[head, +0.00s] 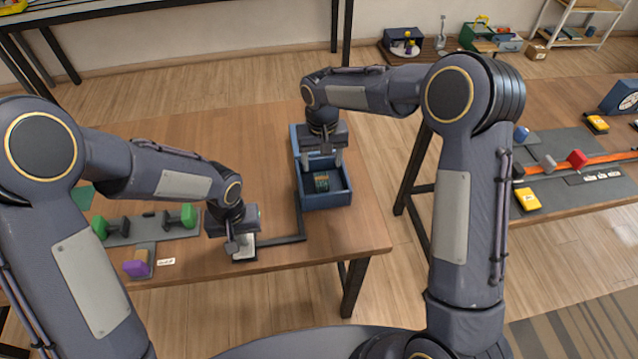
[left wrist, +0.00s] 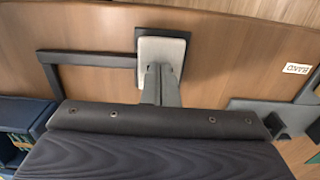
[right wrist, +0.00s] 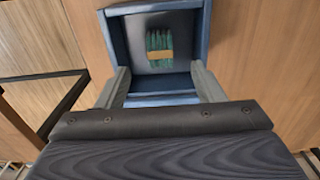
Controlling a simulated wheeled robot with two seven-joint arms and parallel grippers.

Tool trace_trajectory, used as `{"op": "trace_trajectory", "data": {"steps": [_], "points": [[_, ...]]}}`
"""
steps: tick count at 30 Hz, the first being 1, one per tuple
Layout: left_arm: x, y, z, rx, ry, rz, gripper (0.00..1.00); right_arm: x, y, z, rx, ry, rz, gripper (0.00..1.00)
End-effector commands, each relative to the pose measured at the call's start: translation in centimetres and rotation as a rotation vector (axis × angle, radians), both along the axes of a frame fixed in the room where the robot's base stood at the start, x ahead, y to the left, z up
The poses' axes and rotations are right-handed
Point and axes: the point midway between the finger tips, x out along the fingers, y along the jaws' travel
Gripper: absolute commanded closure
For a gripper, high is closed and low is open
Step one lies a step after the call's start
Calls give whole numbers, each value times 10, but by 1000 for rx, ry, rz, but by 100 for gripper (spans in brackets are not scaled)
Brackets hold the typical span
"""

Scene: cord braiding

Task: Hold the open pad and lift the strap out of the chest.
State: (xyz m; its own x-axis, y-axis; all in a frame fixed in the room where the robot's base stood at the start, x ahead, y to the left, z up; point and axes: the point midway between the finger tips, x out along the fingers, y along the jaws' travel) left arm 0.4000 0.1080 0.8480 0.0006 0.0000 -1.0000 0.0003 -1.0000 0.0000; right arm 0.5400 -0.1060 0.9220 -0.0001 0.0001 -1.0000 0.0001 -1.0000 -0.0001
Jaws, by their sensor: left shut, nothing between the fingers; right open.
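The blue chest (head: 342,199) stands open on the table. The strap, a dark green bundle with a tan band (head: 321,181), lies inside on its floor and also shows in the right wrist view (right wrist: 158,45). My right gripper (head: 322,160) is open above the chest's far part, its fingers apart and empty; in the right wrist view the strap lies beyond the fingertips (right wrist: 161,78). The pale pad (head: 244,250) sits at the table's front edge on a dark base. My left gripper (head: 233,248) is shut and empty, its fingertips at the pad (left wrist: 172,50); contact is hard to judge.
A dark bar (head: 282,240) runs from the pad's base towards the chest. Green dumbbell-like pieces (head: 180,216) and a purple piece (head: 135,268) lie on grey mats at the left. Another table with a mat (head: 560,195) stands at the right, across a floor gap.

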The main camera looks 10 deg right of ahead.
Motion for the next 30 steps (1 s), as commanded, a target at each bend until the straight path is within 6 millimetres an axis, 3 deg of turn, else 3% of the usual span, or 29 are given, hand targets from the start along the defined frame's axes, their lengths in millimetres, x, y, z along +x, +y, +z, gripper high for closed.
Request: {"op": "trace_trajectory", "data": {"steps": [30], "points": [[-1,0,-1,0,3,0,100,0,0,-64,-1,2,0,38]]}}
